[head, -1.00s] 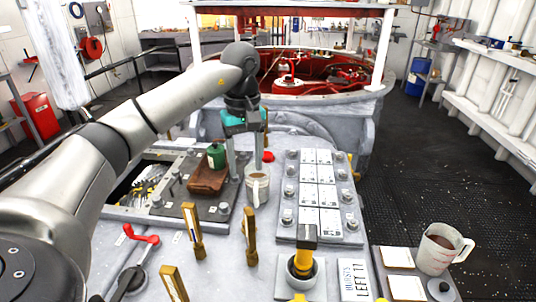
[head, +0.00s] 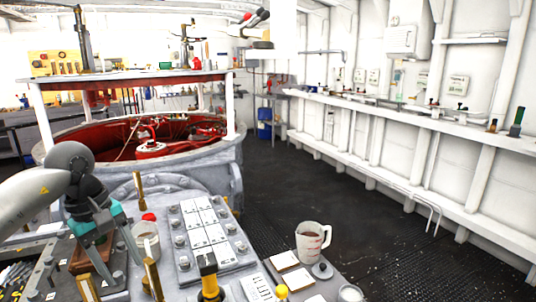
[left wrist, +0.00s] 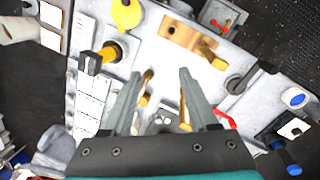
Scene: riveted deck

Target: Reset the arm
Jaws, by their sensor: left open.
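My left arm comes in from the left in the head view. Its gripper (head: 120,266), with a teal body and two grey fingers, points down over the grey console (head: 188,287). The fingers are apart with nothing held between them. My right gripper is not in view.
A red-lined round tub (head: 160,150) stands behind. The dark floor (head: 330,185) to the right is clear.

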